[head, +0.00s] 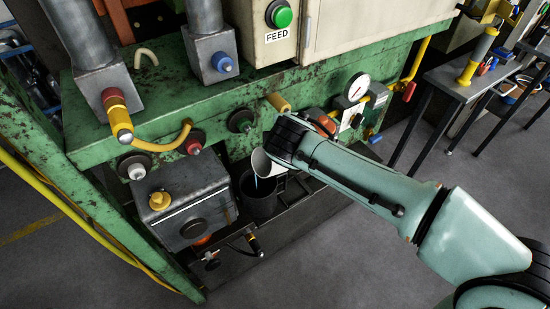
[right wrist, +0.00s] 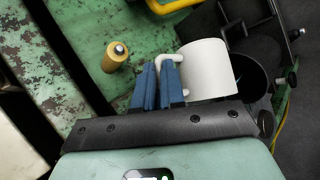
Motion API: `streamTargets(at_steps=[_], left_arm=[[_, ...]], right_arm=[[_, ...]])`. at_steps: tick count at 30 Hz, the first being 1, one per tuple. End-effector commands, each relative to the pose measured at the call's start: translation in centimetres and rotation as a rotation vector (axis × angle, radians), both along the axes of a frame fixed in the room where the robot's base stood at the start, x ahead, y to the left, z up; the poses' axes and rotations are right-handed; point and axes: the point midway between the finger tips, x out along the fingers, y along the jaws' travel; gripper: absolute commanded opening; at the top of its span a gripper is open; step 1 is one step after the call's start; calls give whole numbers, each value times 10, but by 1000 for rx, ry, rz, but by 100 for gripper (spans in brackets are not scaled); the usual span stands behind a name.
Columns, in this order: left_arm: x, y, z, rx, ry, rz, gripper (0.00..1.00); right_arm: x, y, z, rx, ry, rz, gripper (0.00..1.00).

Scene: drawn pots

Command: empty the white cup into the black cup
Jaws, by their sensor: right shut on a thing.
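The white cup (head: 261,163) is tipped steeply over the black cup, its mouth facing down and to the left in the head view. A thin light-blue streak runs from its mouth down to the black cup. The black cup (head: 259,207) stands upright on a dark ledge below it; its inside is too dark to read. In the right wrist view the white cup (right wrist: 208,70) lies sideways, its mouth end overlapping the black cup (right wrist: 257,60). My right gripper (right wrist: 158,85) has its blue fingers shut on the white cup's handle. My left gripper is in neither view.
A grey box with a yellow knob (head: 160,200) stands left of the black cup. A worn green machine beam (head: 175,110) with knobs and a tan peg (head: 279,102) runs behind and above. A gauge (head: 359,86) sits to the right. Open floor lies in front.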

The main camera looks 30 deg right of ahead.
Motion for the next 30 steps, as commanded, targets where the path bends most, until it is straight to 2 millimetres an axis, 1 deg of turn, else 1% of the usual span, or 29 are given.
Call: streamTargets(at_steps=[16,30], left_arm=[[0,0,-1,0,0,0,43],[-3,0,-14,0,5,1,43]], right_arm=[[0,0,0,-4,-1,0,0],[-1,7,1,-63,-12,3,0]])
